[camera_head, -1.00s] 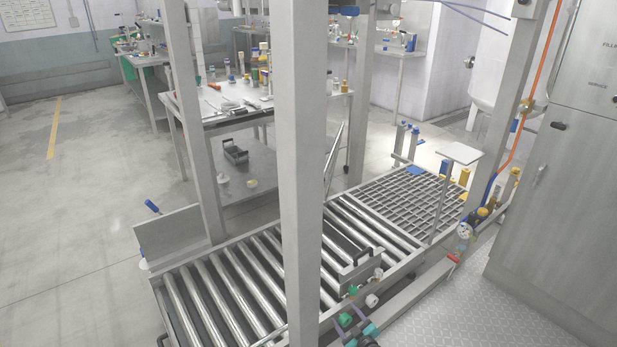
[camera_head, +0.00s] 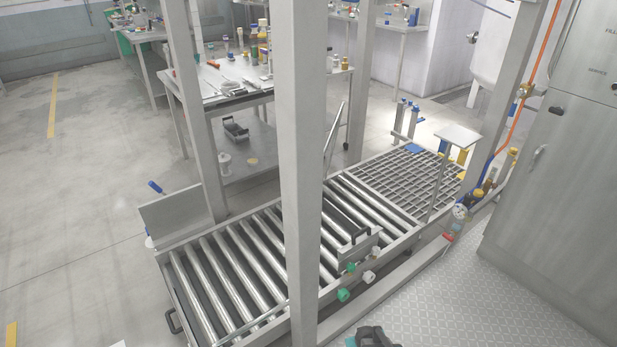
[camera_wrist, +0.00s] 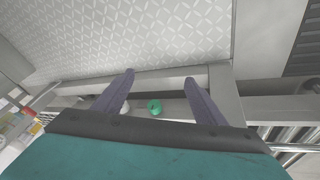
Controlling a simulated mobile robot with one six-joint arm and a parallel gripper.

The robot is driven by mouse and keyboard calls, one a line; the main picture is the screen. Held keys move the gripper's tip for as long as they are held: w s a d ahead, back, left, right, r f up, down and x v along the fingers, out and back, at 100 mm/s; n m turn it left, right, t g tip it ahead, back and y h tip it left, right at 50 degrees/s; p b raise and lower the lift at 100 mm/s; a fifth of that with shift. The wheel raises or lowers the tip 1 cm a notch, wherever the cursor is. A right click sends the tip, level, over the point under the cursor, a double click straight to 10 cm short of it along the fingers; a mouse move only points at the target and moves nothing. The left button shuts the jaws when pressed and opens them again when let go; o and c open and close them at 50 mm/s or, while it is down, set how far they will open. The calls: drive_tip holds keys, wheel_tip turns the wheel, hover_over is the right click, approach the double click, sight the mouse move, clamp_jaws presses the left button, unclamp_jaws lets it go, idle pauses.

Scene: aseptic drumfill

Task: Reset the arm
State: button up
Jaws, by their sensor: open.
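My gripper (camera_wrist: 158,78) is open in the wrist view, its two dark fingers spread with nothing held between them. Beyond the fingers are a metal frame rail (camera_wrist: 180,78) and patterned floor plate. A green knob (camera_wrist: 154,106) shows between the fingers, lower in the picture; whether they touch it I cannot tell, but they appear apart. In the head view only a dark and teal part of my arm shows at the bottom edge; the fingertips are not clear there.
A roller conveyor (camera_head: 222,283) with a grating (camera_head: 410,180) lies ahead, behind an upright post (camera_head: 298,150). Green knobs (camera_head: 343,294) stick out from its near side. A grey cabinet (camera_head: 560,190) stands right. The tread-plate floor (camera_head: 450,310) between is clear.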

drive_tip(key=s+a+r+m+g, duration=0.1)
drive_tip(key=s+g, duration=0.4)
drive_tip(key=s, duration=0.7)
drive_tip(key=s+a+r+m+g+y, duration=0.1)
drive_tip(key=s+a+r+g, duration=0.1)
drive_tip(key=s, duration=0.9)
drive_tip(key=r+g, duration=0.1)
drive_tip(key=g, duration=0.1)
drive_tip(key=shift+s+r+g, duration=0.35)
drive_tip(key=shift+g, duration=0.05)
